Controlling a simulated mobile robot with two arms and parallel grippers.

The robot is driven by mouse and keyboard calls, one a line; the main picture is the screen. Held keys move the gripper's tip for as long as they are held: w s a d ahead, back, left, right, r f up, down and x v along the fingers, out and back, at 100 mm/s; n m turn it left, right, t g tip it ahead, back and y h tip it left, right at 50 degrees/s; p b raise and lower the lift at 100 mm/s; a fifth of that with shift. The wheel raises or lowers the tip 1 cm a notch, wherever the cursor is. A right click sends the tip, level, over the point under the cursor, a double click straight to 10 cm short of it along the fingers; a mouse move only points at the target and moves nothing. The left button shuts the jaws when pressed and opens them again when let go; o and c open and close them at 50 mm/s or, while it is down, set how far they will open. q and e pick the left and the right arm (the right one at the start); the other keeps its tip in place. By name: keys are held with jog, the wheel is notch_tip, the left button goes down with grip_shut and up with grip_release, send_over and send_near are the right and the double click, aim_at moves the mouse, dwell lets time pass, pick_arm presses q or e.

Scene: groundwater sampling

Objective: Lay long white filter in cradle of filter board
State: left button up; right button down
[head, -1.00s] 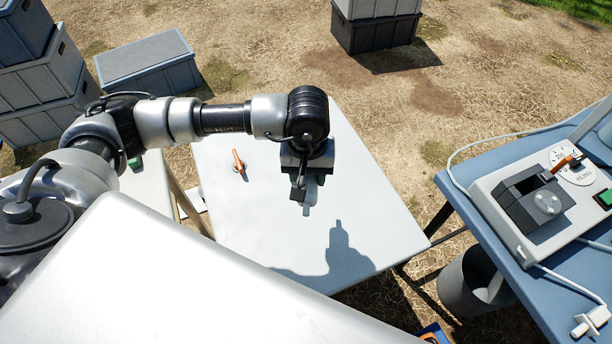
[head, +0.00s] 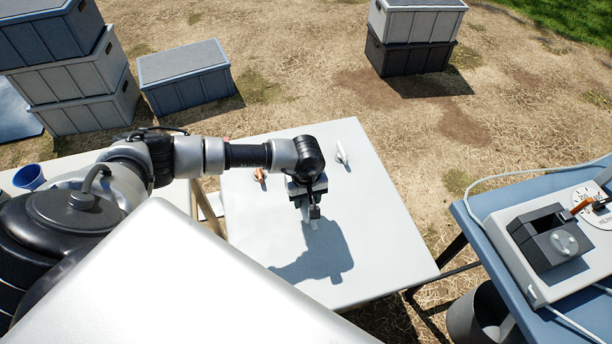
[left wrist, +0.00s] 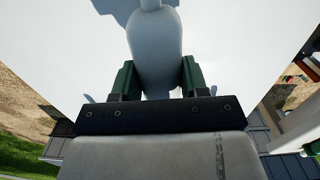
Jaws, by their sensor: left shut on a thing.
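My left gripper (head: 312,218) is above the white middle table and points down. In the left wrist view its green-sided fingers (left wrist: 160,80) are shut on a long white filter (left wrist: 157,45), a pale rounded body with a narrow neck. In the head view only a small pale end of the held filter (head: 312,227) shows below the jaws. I cannot tell whether it touches the table. A smaller-looking white piece (head: 342,154) and an orange-ended piece (head: 259,175) are on the table behind the gripper. I cannot make out the filter board or its cradle.
The white table (head: 385,235) is mostly clear on its right. A blue table (head: 465,212) at right bears a grey instrument (head: 550,240); a bin (head: 485,315) stands below. A blue cup (head: 28,177) is at left. Grey crates (head: 185,80) stand behind.

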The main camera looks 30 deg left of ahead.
aim_at(306, 206)
pick_arm(q)
jog(key=shift+f, duration=2)
jog(key=shift+f, duration=0.1)
jog(key=o, duration=1)
jog(key=shift+o, duration=0.2)
